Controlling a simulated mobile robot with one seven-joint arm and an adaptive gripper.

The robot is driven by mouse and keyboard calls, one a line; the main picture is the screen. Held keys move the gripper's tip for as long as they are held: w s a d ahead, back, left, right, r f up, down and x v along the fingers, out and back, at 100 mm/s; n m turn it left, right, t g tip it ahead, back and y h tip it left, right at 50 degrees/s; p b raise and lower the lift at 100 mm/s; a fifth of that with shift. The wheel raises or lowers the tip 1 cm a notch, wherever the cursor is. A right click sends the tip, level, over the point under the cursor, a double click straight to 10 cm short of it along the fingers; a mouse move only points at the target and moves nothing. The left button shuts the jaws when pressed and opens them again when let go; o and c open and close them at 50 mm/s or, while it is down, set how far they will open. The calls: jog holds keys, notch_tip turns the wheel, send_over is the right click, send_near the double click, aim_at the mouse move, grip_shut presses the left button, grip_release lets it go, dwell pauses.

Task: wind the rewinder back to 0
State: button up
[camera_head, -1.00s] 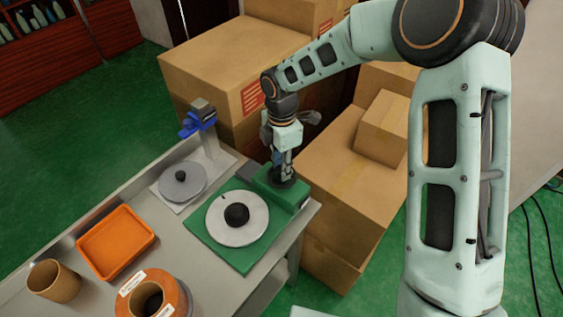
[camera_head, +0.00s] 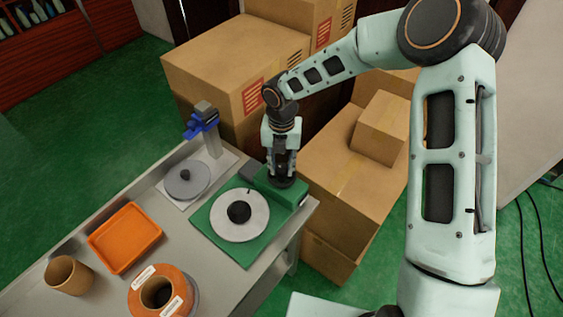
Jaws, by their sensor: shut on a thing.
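The rewinder has a green base plate (camera_head: 229,249) carrying a pale round disc (camera_head: 222,224) with a black hub in its middle. A small dark mark sits at the disc's far edge, slightly right of the hub. At the back right of the base is a green housing (camera_head: 294,198) with a dark round knob (camera_head: 281,182) on top. My gripper (camera_head: 283,174) points straight down over the housing and is shut on the knob. The fingertips are small and partly blend with the knob. Any scale or 0 marking is too small to read.
Left of the rewinder stands a grey disc stand (camera_head: 187,180) with a blue-clamped post (camera_head: 207,130). An orange tray (camera_head: 125,237), a brown cup (camera_head: 69,275) and an orange roll (camera_head: 159,292) are on the grey table. Cardboard boxes (camera_head: 352,190) stand close behind and right of my gripper.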

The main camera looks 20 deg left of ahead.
aim_at(282, 168)
jog(key=shift+w+r+n+p, duration=0.1)
jog(key=shift+n+p, duration=0.7)
jog(key=shift+n, duration=1.2)
jog(key=o, duration=1.2)
jog(key=shift+c, duration=0.2)
notch_tip(282, 168, up, 12)
